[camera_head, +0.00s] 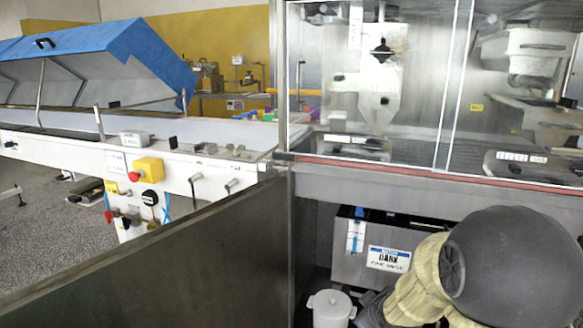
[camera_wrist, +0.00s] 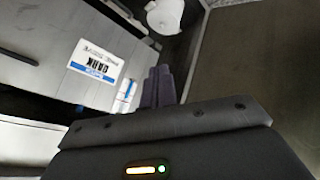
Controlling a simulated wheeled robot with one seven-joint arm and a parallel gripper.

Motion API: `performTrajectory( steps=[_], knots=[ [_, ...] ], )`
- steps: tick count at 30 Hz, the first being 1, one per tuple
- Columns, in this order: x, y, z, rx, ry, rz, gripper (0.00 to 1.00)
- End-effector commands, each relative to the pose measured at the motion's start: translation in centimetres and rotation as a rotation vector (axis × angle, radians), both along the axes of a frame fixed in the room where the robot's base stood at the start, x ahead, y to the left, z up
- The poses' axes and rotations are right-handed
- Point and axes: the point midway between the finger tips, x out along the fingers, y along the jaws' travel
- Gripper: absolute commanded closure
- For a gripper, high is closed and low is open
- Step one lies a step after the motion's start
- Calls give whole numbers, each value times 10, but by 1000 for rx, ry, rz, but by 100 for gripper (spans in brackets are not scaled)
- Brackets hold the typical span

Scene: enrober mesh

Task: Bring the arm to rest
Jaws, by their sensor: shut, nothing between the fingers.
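My arm shows at the lower right of the head view, with a large dark joint and a tan sleeve in front of the enrober's lower bay. The gripper end points down and left there, mostly cut off by the bottom edge. In the wrist view the two dark fingers of my gripper (camera_wrist: 158,86) stand together, shut, with nothing held. Beyond them is a grey tank (camera_head: 357,262) with a "DARK" label, seen also in the wrist view (camera_wrist: 75,60). A pale lidded pot (camera_head: 330,308) stands to the left of the gripper end.
The enrober's glazed cabinet (camera_head: 385,85) rises above the bay. A dark metal panel (camera_head: 200,260) closes off the left side. Behind it are a white conveyor frame (camera_head: 80,150) with a yellow emergency-stop box (camera_head: 147,170) and a raised blue cover (camera_head: 110,45). Open floor lies at the far left.

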Motion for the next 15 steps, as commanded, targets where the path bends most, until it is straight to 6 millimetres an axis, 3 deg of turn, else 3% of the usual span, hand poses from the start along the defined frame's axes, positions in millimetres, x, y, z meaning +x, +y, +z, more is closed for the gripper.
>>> performTrajectory(
  steps=[6, 15],
  knots=[
    [-85, 14, -1, 186, 260, -305, 100],
    [-180, 35, 3, 341, 524, -629, 100]
  ],
)
